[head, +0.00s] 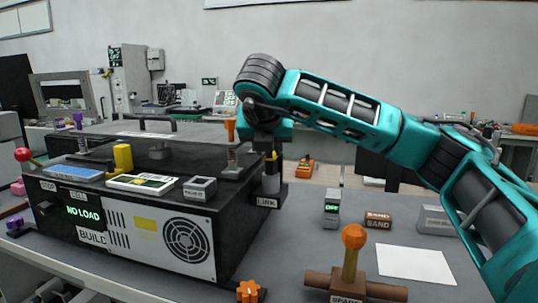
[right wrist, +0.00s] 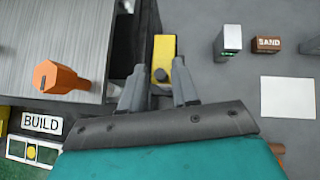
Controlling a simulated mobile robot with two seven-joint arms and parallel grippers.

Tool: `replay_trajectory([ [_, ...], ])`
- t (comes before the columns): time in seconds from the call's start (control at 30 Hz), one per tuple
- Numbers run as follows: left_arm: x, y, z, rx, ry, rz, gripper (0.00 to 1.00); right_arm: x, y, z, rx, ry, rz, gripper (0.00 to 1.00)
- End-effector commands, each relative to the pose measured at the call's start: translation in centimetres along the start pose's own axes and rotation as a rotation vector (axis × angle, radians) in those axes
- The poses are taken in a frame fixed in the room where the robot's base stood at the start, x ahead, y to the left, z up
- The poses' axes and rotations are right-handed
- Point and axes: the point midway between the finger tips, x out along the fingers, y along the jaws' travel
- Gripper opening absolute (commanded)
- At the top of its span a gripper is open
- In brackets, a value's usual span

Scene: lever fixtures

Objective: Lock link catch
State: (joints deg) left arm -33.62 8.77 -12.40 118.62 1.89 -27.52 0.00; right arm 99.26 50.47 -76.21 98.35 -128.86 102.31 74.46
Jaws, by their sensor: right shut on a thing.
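The link catch (head: 271,183) is a grey and black upright piece above a LINK label (head: 267,203) at the right corner of the black machine box (head: 240,245). My right gripper (head: 270,152) comes down over its top from above. In the right wrist view the gripper's fingers (right wrist: 158,78) are close on either side of a small dark part of the catch, with a yellow piece (right wrist: 165,50) just beyond. The gripper is shut on the catch; its exact grip is partly hidden. My left gripper is not in view.
An orange-topped handle (head: 231,130) stands just left of my right gripper. The box carries a grey lid plate (head: 110,133) and a NO LOAD display (head: 84,212). An orange-knobbed lever (head: 354,237) stands at the front. White paper (head: 416,264) lies on the grey table.

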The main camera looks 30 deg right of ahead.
Motion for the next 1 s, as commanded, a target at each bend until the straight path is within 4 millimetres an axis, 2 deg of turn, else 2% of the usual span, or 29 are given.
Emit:
replay_trajectory([
  [0.27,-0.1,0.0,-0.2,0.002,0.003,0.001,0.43,0.1,0.0,-0.2,-0.007,0.004,-0.004,0.0],
  [0.3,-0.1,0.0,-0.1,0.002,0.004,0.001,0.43,0.1,0.0,-0.2,-0.007,0.005,-0.004,0.17],
  [0.53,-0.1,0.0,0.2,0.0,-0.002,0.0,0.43,0.1,0.1,-0.3,-0.007,0.005,-0.003,0.39],
  [0.87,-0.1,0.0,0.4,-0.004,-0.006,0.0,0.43,-0.1,0.1,-0.1,-0.005,0.002,-0.001,0.4],
  [1.0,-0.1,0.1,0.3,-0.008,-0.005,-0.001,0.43,-1.2,0.1,0.0,-0.005,0.001,0.001,0.4],
])
